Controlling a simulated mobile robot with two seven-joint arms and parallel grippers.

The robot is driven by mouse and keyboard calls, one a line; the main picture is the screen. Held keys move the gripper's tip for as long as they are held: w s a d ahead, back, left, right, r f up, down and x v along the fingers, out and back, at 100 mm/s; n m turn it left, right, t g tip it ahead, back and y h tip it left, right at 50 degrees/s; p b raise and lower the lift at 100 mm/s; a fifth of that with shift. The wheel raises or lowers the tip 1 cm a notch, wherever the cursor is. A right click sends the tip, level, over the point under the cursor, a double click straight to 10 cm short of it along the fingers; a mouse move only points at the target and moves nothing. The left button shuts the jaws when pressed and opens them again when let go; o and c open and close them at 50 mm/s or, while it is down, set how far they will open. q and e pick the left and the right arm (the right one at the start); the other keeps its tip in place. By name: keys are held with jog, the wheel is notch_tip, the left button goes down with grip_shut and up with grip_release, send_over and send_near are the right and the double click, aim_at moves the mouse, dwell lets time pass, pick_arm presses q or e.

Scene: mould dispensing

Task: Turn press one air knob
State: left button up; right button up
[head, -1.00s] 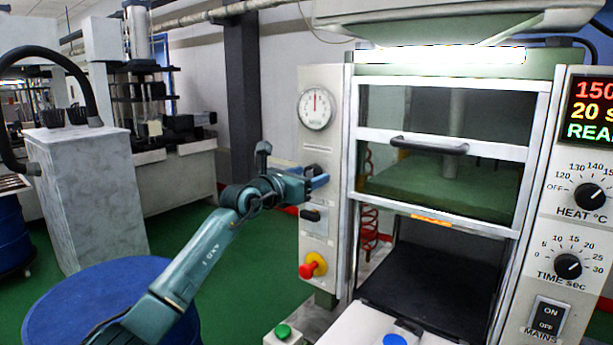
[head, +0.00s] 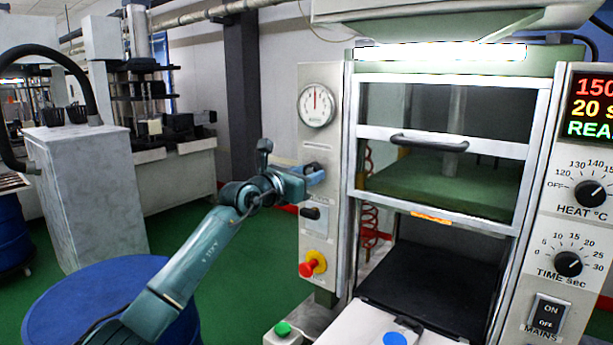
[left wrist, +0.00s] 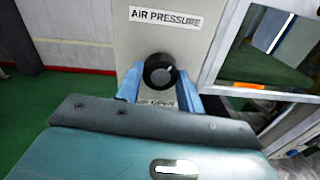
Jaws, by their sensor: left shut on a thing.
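The air knob (left wrist: 159,72) is a round black knob under an "AIR PRESSURE" label on the light side panel (head: 318,137) of the press. My left gripper (head: 314,175) reaches the panel from the left, below the gauge (head: 316,106). In the left wrist view the blue fingers of my left gripper (left wrist: 160,87) stand on both sides of the knob, shut on it. In the head view the gripper hides the knob. My right gripper is not in view.
Below the gripper the panel has a black switch (head: 310,213) and a red knob on yellow (head: 312,264). The press's framed door (head: 440,145) with a handle is just right. A blue drum (head: 95,290) stands at the lower left.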

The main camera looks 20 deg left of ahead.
pick_arm(q)
jog(key=m+b, duration=0.3)
jog(key=m, duration=0.2)
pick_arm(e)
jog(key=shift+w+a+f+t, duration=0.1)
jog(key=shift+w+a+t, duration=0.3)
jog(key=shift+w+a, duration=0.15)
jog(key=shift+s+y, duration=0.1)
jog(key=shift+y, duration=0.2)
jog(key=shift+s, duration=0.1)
pick_arm(q)
jog(key=o, duration=1)
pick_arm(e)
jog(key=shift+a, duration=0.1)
pick_arm(q)
jog(key=shift+s+a, duration=0.1)
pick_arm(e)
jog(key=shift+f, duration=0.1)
